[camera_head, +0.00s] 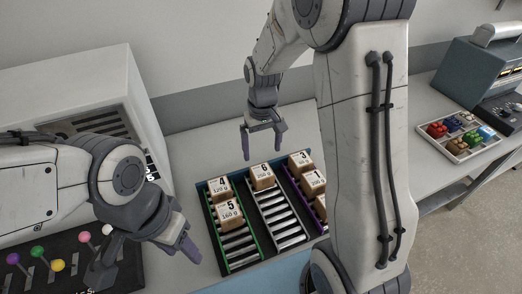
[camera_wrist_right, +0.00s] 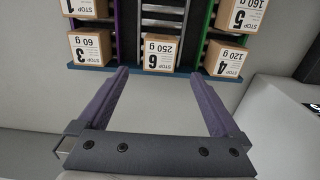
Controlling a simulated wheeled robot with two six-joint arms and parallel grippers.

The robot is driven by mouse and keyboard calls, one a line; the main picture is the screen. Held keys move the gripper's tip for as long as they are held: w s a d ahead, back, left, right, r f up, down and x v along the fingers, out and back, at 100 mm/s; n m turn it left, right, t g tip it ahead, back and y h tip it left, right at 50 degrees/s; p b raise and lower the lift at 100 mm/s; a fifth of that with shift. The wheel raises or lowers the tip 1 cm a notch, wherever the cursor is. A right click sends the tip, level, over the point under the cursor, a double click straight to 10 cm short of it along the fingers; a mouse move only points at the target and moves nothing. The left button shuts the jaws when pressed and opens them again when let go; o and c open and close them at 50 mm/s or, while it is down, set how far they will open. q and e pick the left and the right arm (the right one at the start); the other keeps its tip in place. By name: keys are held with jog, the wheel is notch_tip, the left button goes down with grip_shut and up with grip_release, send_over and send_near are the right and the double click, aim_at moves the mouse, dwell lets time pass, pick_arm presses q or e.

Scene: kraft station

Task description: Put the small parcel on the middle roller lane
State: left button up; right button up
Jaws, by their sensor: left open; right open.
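Several brown parcels with white numbered labels sit on a roller rack; none is clearly the small one. Parcel 6 (camera_head: 262,177), marked 250 g, is at the far end of the middle roller lane (camera_head: 279,221). Parcels 4 (camera_head: 220,190) and 5 (camera_head: 230,213) are on the green-railed left lane. Parcels 3 (camera_head: 300,163) and 1 (camera_head: 313,183) are on the purple-railed right lane, with another partly hidden behind my arm. My right gripper (camera_head: 263,142) is open and empty beyond parcel 6, which shows in the right wrist view (camera_wrist_right: 159,54). My left gripper (camera_head: 147,262) is open, left of the rack.
A board with coloured knobs (camera_head: 42,262) lies at the lower left, near my left gripper. A white machine (camera_head: 90,85) stands behind it. A tray of coloured pieces (camera_head: 460,133) is at the right. The near part of the middle lane is bare.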

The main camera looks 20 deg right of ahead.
jog(key=s+a+r+n, duration=0.4)
jog(key=s+a+r, duration=0.2)
jog(key=s+a, duration=0.5)
jog(key=s+a+n+y, duration=0.1)
jog(key=s+a+n, duration=0.1)
jog(key=s, duration=1)
jog(key=shift+s+a+r+n, duration=0.3)
jog(key=shift+s+a+n, duration=0.1)
jog(key=shift+a, duration=0.15)
jog(key=shift+w, duration=0.1)
